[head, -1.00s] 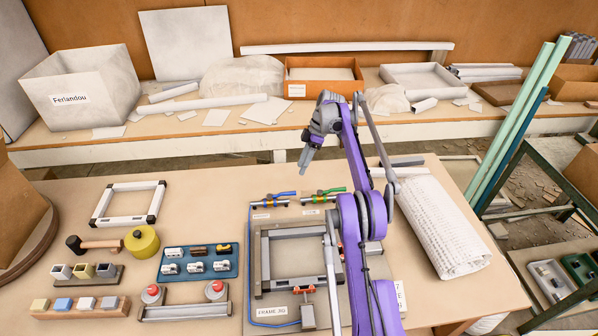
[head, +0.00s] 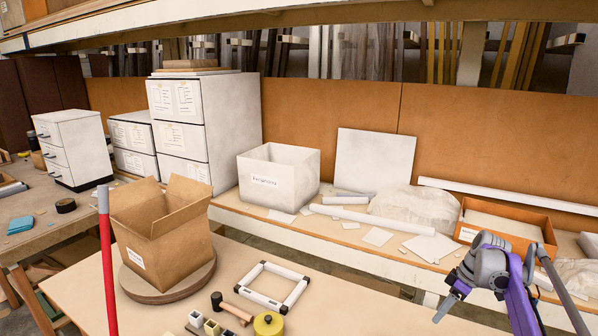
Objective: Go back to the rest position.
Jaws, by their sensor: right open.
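My right gripper (head: 447,306) shows at the lower right of the head view, at the end of my purple and grey arm. It is open and points down and to the left, with nothing visible in it. It is apart from the white frame with black corners (head: 250,299), which lies on the worktable (head: 345,300) to its left. My left gripper is not in the view.
An open cardboard box (head: 160,235) stands on a round turntable (head: 168,291) at the table's left. A mallet (head: 229,308) and a yellow round tin (head: 268,324) lie near the front. A back bench carries a white bin (head: 279,178) and an orange tray (head: 507,222).

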